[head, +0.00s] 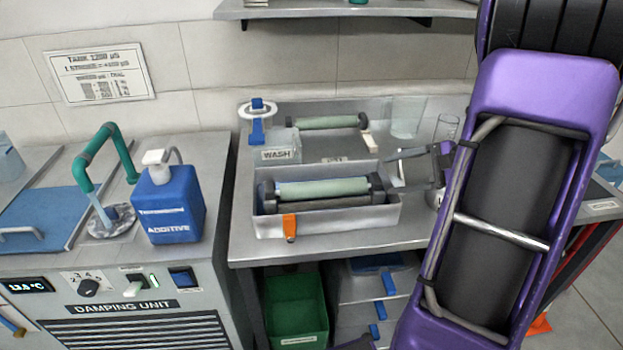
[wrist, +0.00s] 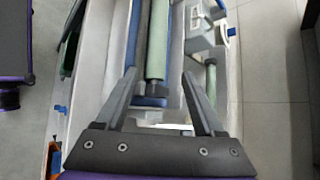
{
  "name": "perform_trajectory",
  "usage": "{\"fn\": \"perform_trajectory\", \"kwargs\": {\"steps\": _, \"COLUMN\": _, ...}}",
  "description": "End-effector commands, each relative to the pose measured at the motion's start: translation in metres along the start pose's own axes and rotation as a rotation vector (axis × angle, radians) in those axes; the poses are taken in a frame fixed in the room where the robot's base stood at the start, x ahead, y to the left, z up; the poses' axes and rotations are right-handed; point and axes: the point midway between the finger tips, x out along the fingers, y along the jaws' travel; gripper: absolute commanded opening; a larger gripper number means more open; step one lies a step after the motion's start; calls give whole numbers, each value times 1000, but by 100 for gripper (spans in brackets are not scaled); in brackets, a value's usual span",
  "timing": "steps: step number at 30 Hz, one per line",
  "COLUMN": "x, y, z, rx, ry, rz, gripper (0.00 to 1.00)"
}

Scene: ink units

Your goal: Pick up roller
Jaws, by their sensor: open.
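A pale green roller (head: 323,187) with dark ends lies lengthwise in a grey metal tray (head: 330,221) on the steel bench. A second green roller (head: 327,122) lies further back on the bench, near the wall. My gripper (head: 395,168) is open and empty at the right end of the tray. In the wrist view, the front roller (wrist: 158,45) shows between the two spread fingers of my gripper (wrist: 160,85), its near end close to fingertip level, apart from both. The back roller (wrist: 211,80) shows beyond the right finger. Contact with the tray wall cannot be told.
A wash container (head: 282,150) stands behind the tray, with clear beakers (head: 407,118) at the back right. An orange clip (head: 289,228) sits on the tray's front wall. The damping unit (head: 130,306) with a blue additive bottle (head: 172,205) stands left. Bare bench lies right of the tray.

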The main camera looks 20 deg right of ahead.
Motion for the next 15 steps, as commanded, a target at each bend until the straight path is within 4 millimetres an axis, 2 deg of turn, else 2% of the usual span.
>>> {"fn": "perform_trajectory", "kwargs": {"steps": 1, "x": -1, "y": 7, "z": 2, "rx": 21, "ry": -19, "rz": -3, "gripper": 70}}
{"fn": "perform_trajectory", "kwargs": {"steps": 5, "x": 6, "y": 12, "z": 6, "rx": 36, "ry": -44, "rz": -5, "gripper": 70}}
{"fn": "perform_trajectory", "kwargs": {"steps": 8, "x": 23, "y": 12, "z": 7, "rx": 37, "ry": -46, "rz": -3, "gripper": 70}}
{"fn": "perform_trajectory", "kwargs": {"steps": 15, "x": 76, "y": 12, "z": 9, "rx": 35, "ry": -44, "rz": -2, "gripper": 70}}
